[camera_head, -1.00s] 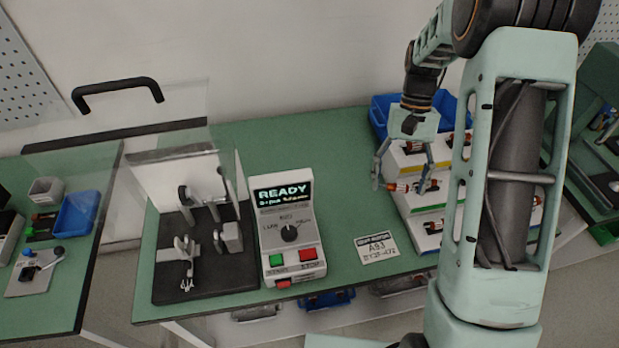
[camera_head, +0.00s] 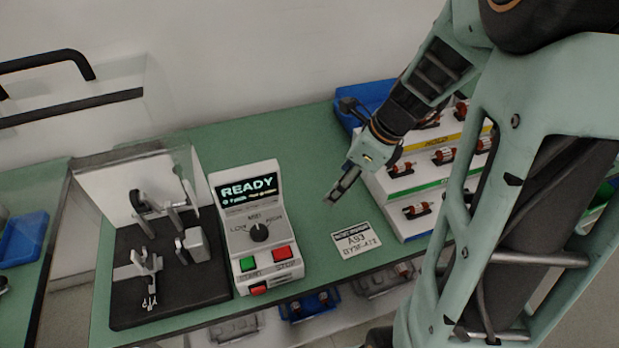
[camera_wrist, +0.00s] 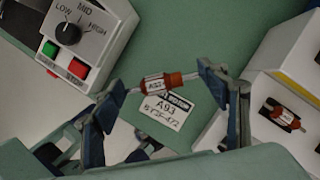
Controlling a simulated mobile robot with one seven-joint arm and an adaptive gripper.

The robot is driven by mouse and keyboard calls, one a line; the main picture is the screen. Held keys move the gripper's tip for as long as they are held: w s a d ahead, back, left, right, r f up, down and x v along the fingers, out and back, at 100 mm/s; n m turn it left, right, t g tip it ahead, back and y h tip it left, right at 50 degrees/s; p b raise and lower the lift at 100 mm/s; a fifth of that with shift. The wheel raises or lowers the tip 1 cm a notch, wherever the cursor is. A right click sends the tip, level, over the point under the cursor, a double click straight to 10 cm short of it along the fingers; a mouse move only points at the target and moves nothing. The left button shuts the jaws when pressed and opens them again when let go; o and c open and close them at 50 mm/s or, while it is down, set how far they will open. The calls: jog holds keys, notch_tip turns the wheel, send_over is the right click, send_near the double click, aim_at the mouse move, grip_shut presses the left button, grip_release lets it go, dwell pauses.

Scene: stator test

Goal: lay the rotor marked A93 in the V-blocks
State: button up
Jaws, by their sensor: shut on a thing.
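My gripper (camera_wrist: 160,82) is shut on a red-brown rotor (camera_wrist: 155,84) in the wrist view, with a fingertip at each end of its shaft. The rotor's white label appears to read A93. In the head view my gripper (camera_head: 340,192) is above the green bench, left of the rotor rack, and the rotor cannot be made out there. The test stand (camera_head: 165,285) at the left has a black base and white back panel. Grey metal supports (camera_head: 190,245) stand on it, with nothing visibly laid across them; which are the V-blocks is hard to tell.
A control box (camera_head: 243,215) reading READY stands between the test stand and my gripper. A card (camera_head: 356,240) marked A93 lies on the bench. The stepped rack (camera_head: 400,185) holds several other rotors. A blue bin (camera_head: 365,97) is behind it. Bare bench (camera_head: 285,150) lies behind the box.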

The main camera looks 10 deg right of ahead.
jog(key=m, duration=0.2)
jog(key=s+m+t+h+b, duration=0.1)
jog(key=m, duration=0.1)
jog(key=shift+d+f, duration=0.3)
jog(key=shift+d, duration=0.05)
jog(key=shift+w+d+f+m, duration=0.1)
jog(key=shift+w+f+m, duration=0.1)
jog(key=shift+m, duration=0.1)
jog(key=w+f+b, duration=0.1)
jog(key=w+f, duration=0.3)
jog(key=w, duration=0.5)
jog(key=b, duration=0.1)
send_over(324, 184)
jog(key=s, duration=0.2)
jog(key=f, duration=0.3)
jog(key=d+f, duration=0.1)
jog(key=f, duration=0.1)
jog(key=shift+w, duration=0.1)
jog(key=shift+w+f, duration=0.3)
jog(key=shift+f, duration=0.15)
jog(key=shift+f+b, duration=0.55)
jog(key=shift+f, duration=0.8)
jog(key=shift+f, duration=0.1)
